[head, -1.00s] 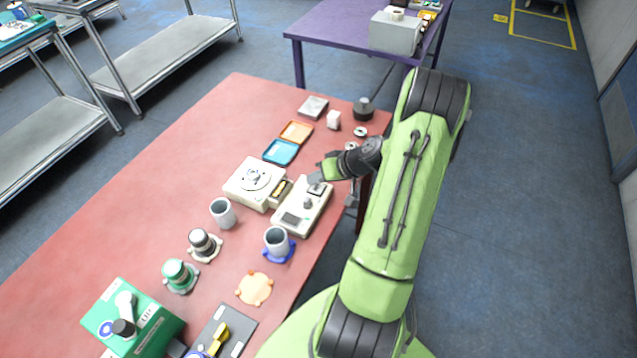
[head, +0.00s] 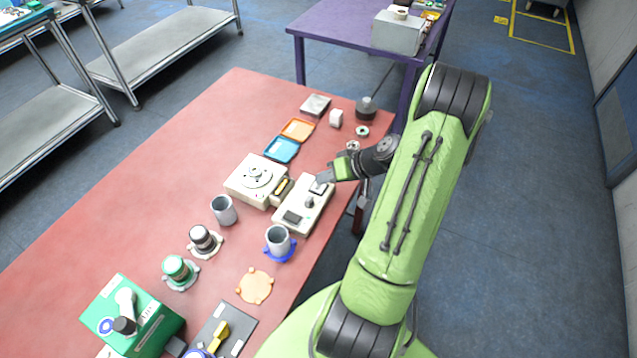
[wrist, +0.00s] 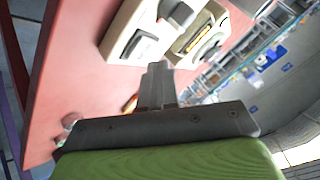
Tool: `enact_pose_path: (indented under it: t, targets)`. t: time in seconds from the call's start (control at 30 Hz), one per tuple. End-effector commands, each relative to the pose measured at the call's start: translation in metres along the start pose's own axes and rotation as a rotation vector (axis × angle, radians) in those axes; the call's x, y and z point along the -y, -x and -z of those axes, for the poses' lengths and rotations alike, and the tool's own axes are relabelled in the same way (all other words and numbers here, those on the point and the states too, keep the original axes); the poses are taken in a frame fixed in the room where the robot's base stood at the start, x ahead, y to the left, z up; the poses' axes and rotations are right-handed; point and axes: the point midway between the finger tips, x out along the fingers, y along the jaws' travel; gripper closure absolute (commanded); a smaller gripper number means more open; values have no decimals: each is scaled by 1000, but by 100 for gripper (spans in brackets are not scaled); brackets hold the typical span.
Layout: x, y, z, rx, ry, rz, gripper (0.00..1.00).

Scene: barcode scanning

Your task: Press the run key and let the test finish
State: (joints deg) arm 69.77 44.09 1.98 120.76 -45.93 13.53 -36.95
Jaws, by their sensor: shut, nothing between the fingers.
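A cream instrument (head: 291,224) stands near the right edge of the red table, with a dark display (head: 292,216), a small grey post and a dark pad (head: 318,188) on top. It also shows in the wrist view (wrist: 118,37), beyond my fingertips. My gripper (head: 324,178) is at the instrument's far end, close to the dark pad; I cannot tell whether it touches. In the wrist view my gripper (wrist: 158,72) has its fingers together, with nothing between them. I cannot make out which part is the run key.
A cream unit with a round dial (head: 241,189) stands left of the instrument. Grey cups (head: 224,211) and (head: 278,240) stand nearby. Blue (head: 282,150) and orange (head: 298,130) trays lie behind. A green box (head: 152,330) is at front left. The table's left side is clear.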

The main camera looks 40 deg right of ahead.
Motion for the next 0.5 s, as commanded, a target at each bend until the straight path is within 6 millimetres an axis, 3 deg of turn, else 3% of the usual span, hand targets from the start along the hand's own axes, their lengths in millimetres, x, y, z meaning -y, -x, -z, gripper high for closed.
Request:
enact_pose_path:
  t: [0.3, 0.5]
  targets:
    - [16, 22, 16, -1, -1, 0, 100]
    - [17, 24, 17, 0, -1, 1, 100]
